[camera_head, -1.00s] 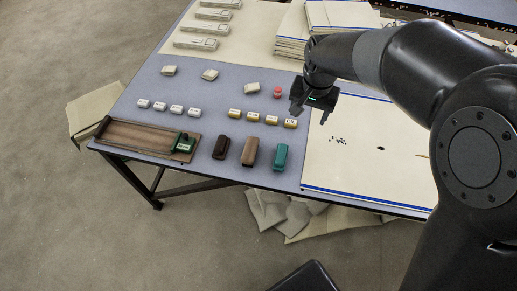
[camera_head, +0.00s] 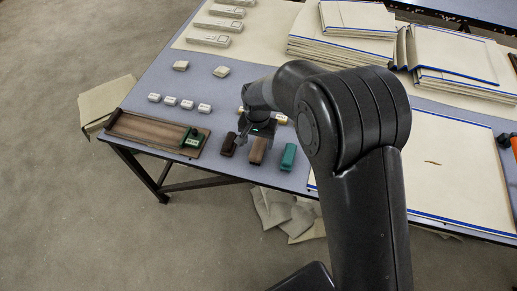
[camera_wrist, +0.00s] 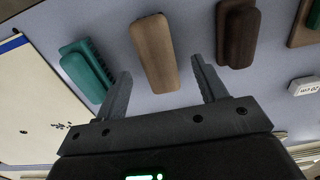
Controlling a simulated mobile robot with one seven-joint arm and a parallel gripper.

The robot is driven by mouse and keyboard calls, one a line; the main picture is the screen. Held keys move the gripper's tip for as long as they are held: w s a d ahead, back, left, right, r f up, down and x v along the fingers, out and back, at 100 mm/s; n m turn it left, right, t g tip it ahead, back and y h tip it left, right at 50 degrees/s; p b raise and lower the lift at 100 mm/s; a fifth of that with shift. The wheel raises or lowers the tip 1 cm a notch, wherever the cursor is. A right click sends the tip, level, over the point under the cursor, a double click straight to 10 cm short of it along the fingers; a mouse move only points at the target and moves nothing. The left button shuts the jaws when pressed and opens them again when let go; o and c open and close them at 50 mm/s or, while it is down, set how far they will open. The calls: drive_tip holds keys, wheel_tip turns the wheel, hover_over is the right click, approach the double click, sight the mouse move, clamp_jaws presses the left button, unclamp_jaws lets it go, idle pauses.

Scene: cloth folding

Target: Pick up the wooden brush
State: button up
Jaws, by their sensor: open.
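The wooden brush (camera_head: 258,150) is a light brown block with rounded edges. It stands on the grey-blue table between a dark brown brush and a green brush. In the wrist view the wooden brush (camera_wrist: 155,52) lies ahead of and between my open fingers. My gripper (camera_head: 258,138) is above the table over the brushes and partly hides them. In the wrist view my gripper (camera_wrist: 162,88) is empty, with a finger on each side of the brush's near end. I cannot tell its exact height above the brush.
The dark brown brush (camera_head: 229,144) and the green brush (camera_head: 288,157) stand close on either side. A wooden tray (camera_head: 145,130) with a green block lies to the left. Small white blocks (camera_head: 187,104) sit behind it. A blue-edged cream board (camera_head: 455,170) lies to the right.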

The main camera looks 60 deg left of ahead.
sight(258, 146)
wheel_tip(258, 146, down, 5)
drive_tip(key=shift+w, duration=0.1)
drive_tip(key=c, duration=1.1)
drive_tip(key=shift+r, duration=0.1)
drive_tip(key=shift+r, duration=0.4)
drive_tip(key=r, duration=0.3)
drive_tip(key=shift+w+d+r, duration=0.25)
drive_tip(key=shift+w+r, duration=0.05)
drive_tip(key=shift+r, duration=0.1)
drive_tip(key=w+d+r, duration=0.4)
drive_tip(key=w+d, duration=0.1)
drive_tip(key=w+d+r, duration=0.2)
drive_tip(key=d, duration=0.1)
drive_tip(key=shift+w+d+r, duration=0.1)
drive_tip(key=shift+w+r, duration=0.05)
